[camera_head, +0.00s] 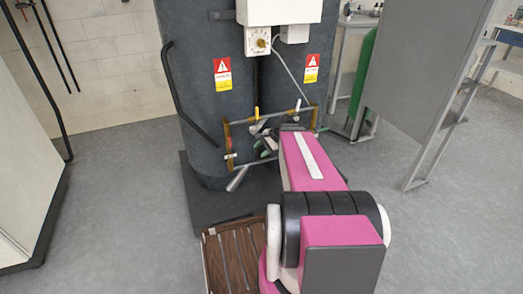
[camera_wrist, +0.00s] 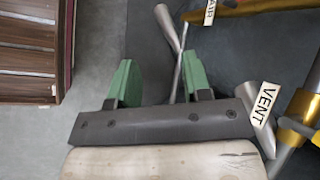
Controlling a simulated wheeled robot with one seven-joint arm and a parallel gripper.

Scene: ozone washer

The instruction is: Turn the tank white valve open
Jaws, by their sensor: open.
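The dark grey tank (camera_head: 200,110) stands ahead with a frame of brass and grey pipes on its front. A small white part (camera_head: 298,106) shows at the upper right of the pipes, and another white piece (camera_head: 231,156) at the lower left; I cannot tell which is the white valve. A yellow handle (camera_head: 257,112) stands on the upper pipe. My gripper (camera_head: 266,143) is in front of the pipes, partly hidden by my arm. In the wrist view its green fingers (camera_wrist: 160,82) are apart, with nothing clearly held between them. A grey metal lever (camera_wrist: 172,30) shows beyond them.
A VENT label (camera_wrist: 264,106) and brass pipework (camera_wrist: 300,130) lie close to the right of my gripper. A brown slatted platform (camera_head: 232,262) is on the floor at the front. A grey panel (camera_head: 420,60) stands at right.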

